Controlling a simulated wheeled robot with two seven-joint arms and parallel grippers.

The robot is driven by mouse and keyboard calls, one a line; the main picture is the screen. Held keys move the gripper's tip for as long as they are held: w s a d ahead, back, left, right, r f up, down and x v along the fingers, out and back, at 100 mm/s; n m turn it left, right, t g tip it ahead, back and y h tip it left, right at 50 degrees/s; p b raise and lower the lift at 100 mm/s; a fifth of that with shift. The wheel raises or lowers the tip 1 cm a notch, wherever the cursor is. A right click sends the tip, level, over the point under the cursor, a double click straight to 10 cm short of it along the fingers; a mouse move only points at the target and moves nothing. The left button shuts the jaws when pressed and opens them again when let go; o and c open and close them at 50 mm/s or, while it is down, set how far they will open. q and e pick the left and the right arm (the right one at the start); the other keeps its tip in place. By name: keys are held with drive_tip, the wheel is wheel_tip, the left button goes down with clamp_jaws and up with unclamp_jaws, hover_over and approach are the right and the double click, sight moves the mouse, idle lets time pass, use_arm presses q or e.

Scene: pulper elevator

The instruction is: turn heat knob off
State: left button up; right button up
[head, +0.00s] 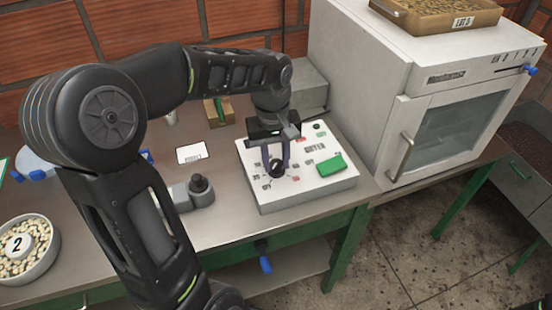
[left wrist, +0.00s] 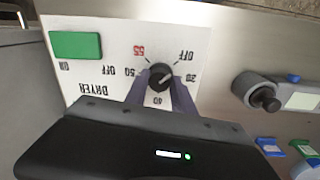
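The dryer control box (head: 309,188) is a white panel on the bench with a black round heat knob (head: 276,169). In the left wrist view the knob (left wrist: 160,76) sits inside a printed scale reading OFF, 20, 40, 50 and 55, seen upside down. A faint pale mark on it seems to lie towards the 20 to 40 side. My left gripper (head: 277,160) is over the box, its two grey-purple fingers (left wrist: 161,88) down on either side of the knob. They appear closed against its sides, though contact is partly hidden. My right gripper is out of view.
A green switch (head: 330,165) is right of the knob on the same panel. A white dryer cabinet (head: 390,75) stands behind to the right. A small grey device with a black knob (head: 200,190) and a bowl of beans (head: 27,248) are on the bench.

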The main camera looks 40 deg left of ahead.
sight(274, 165)
use_arm(q)
drive_tip(key=o, duration=0.5)
drive_tip(key=shift+c, duration=0.2)
drive_tip(key=shift+r, duration=0.15)
wheel_tip(274, 165, up, 8)
drive_tip(key=shift+s+a+f, duration=0.15)
drive_tip(key=shift+f, duration=0.1)
idle(0.4)
